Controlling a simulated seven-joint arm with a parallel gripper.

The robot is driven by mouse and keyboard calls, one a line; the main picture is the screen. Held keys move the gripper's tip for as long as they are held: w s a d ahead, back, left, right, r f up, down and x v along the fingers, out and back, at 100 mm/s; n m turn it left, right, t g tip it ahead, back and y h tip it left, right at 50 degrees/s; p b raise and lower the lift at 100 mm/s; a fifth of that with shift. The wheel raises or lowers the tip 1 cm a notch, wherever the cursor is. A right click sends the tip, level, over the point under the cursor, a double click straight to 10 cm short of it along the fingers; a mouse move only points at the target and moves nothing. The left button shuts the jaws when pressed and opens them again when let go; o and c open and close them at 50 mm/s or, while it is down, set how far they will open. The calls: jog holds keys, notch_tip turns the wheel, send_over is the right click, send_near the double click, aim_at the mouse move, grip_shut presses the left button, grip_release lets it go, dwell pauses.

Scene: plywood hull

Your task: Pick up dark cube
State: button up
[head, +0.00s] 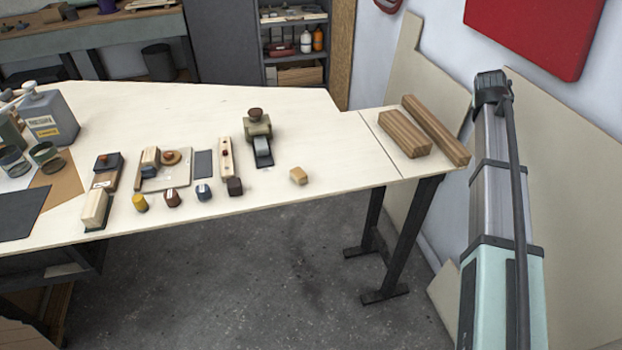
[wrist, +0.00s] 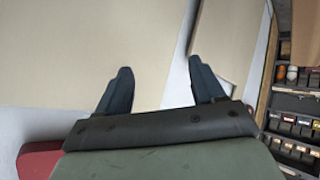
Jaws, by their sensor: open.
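The dark cube is not in the wrist view. In the head view my gripper's fingers cannot be made out.
A row of small pieces, yellow (head: 140,203), dark red (head: 172,198) and blue (head: 204,192), lies left of the dark cube. A tan block (head: 299,176) lies to its right. A dark tool (head: 258,137) stands behind. Wooden beams (head: 404,141) lie at the right end.

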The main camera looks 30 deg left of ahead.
jog(key=s+a+r+y, duration=0.1)
jog(key=s+a, duration=0.2)
jog(key=a, duration=0.3)
jog(key=s+a+r+n+g, duration=0.1)
jog(key=s+a, duration=0.1)
jog(key=a, duration=0.4)
jog(key=s+a+r+y, duration=0.1)
jog(key=s+a, duration=0.2)
jog(key=a, duration=0.3)
jog(key=n+g+y, duration=0.1)
jog(key=n+g, duration=0.4)
jog(key=g, duration=0.3)
send_over(234, 182)
notch_tip(234, 182, down, 8)
jog(key=shift+s+f, duration=0.1)
jog(key=shift+f, duration=2.65)
